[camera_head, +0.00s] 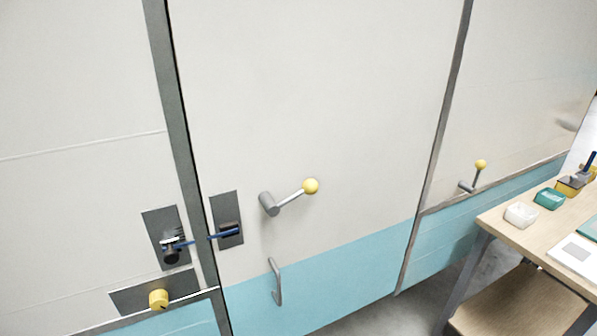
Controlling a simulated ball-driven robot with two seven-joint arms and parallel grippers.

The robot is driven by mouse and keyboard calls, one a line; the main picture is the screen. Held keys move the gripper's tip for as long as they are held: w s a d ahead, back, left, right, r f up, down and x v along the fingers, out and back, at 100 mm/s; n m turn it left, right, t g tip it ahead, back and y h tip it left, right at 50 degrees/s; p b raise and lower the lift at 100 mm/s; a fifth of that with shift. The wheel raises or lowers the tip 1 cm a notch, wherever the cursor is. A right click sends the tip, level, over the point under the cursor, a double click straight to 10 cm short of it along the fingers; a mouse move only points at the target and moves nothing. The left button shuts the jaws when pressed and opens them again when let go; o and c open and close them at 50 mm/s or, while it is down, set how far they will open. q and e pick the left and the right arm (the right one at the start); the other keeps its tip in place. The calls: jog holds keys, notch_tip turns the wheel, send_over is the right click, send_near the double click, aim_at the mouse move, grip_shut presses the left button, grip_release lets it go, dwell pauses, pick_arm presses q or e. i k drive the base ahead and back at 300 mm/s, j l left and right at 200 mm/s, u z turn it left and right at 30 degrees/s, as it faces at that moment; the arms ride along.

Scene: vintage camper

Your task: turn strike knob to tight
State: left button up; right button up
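A yellow round knob (158,299) sits on a dark grey plate (125,300) on the frame at the lower left. It has a small dark mark on its face, too small to read as a setting. Above it, a dark strike plate (155,224) carries a dark round part and a light striped patch. A thin blue bar (205,239) runs between this plate and a dark latch plate (226,206) on the door's left edge. Neither of my grippers shows in the head view.
The cream and blue door (330,100) appears shut. It bears a grey lever with a yellow ball (310,186) and a grey pull handle (277,283). A second yellow-ball lever (480,164) is further right. A wooden table (500,229) with small trays stands at the right.

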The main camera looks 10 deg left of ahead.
aim_at(159, 300)
jog(key=u, duration=0.35)
jog(key=k+j+u, duration=0.1)
jog(key=u, duration=0.25)
jog(key=j+u, duration=0.15)
jog(key=u, duration=0.2)
